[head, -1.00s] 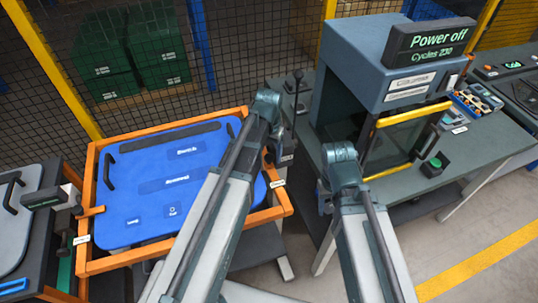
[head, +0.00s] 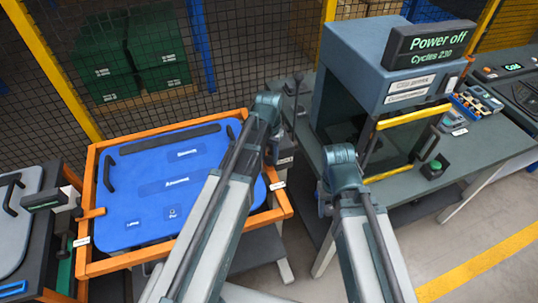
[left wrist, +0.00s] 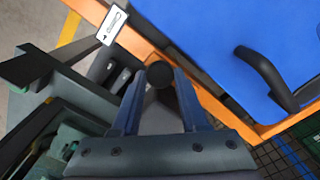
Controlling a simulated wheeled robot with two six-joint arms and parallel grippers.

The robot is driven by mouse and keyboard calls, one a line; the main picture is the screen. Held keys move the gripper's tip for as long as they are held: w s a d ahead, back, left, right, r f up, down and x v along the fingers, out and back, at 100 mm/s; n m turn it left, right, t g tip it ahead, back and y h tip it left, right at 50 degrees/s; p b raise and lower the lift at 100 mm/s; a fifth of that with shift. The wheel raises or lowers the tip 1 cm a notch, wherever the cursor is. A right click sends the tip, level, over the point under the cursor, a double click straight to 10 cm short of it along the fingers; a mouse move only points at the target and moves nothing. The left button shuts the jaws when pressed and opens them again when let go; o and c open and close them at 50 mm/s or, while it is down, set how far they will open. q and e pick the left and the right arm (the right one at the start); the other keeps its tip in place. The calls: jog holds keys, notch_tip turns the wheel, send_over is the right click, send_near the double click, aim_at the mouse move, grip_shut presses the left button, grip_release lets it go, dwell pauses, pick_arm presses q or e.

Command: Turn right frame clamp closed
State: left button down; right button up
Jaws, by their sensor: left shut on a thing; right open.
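The blue panel (head: 175,185) lies in an orange frame (head: 185,255) at the left of the head view. My left gripper (head: 280,148) is at the frame's right side, partly hidden by its arm. In the left wrist view my left gripper (left wrist: 158,84) is shut on a round black knob (left wrist: 160,73), the right frame clamp's handle, beside the orange rail (left wrist: 150,52). The rest of the clamp is mostly hidden.
A white label (head: 277,185) sits on the frame near the right clamp. A grey machine (head: 360,65) with a yellow-edged door and a "Power off" display (head: 430,42) stands on a bench at the right. A mesh fence is behind. A grey panel (head: 15,225) lies far left.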

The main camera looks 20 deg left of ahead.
dwell(0.9)
pick_arm(q)
jog(key=n, duration=0.4)
jog(key=shift+n, duration=2.6)
jog(key=shift+c, duration=2.1)
grip_release()
jog(key=shift+r, duration=0.1)
